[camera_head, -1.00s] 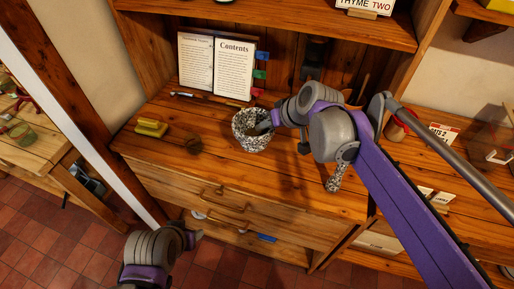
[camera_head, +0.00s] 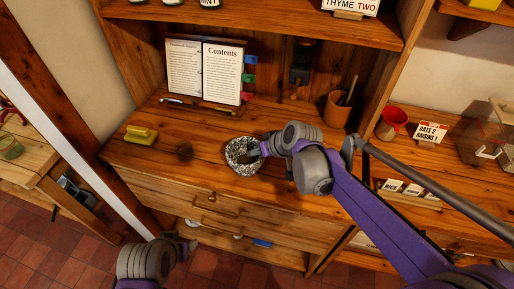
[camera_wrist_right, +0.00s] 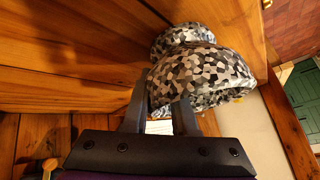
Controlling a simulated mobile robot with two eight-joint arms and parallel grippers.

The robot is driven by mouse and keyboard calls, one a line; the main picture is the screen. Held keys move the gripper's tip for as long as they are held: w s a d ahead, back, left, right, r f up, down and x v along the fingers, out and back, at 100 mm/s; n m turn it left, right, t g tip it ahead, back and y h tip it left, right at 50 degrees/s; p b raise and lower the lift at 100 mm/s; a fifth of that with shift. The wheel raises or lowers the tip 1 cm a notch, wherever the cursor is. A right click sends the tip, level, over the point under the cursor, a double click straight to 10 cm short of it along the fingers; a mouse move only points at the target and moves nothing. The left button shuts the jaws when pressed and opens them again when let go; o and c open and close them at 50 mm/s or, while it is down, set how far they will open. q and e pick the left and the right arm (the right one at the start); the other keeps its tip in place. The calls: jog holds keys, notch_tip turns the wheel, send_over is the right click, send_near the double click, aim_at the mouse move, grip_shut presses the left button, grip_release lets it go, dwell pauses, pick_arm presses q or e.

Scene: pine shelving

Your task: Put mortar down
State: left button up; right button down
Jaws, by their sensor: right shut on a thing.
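The mortar (camera_head: 240,165), a black, grey and white speckled bowl, is at the desk's worktop (camera_head: 210,174), near its front edge. My right gripper (camera_head: 264,149) is shut on its rim, coming in from the right. In the right wrist view the mortar (camera_wrist_right: 210,65) fills the upper middle, with the fingers of the right gripper (camera_wrist_right: 160,100) against its rim. I cannot tell whether its base touches the wood. My left arm shows at the bottom left, below the worktop; its gripper (camera_head: 190,243) shows too little to tell its opening.
A yellow block (camera_head: 141,134) and a small round brown thing (camera_head: 184,152) lie left of the mortar. Bare wood surrounds the mortar's left side.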

jog(key=shift+f, duration=0.1)
jog(key=c, duration=0.7)
grip_release()
jog(key=shift+s+d+r, duration=0.1)
jog(key=shift+r, duration=0.2)
jog(key=v, duration=1.2)
jog(key=s+d+f+m+h, duration=0.2)
jog(key=s+d+f, duration=0.3)
jog(key=s, duration=0.4)
jog(key=s+d+f+m+h, duration=0.2)
jog(key=s+d+f, duration=0.3)
jog(key=s+f, duration=0.3)
jog(key=shift+s+h+p, duration=0.45)
jog(key=shift+s+h, duration=0.25)
jog(key=shift+s, duration=0.35)
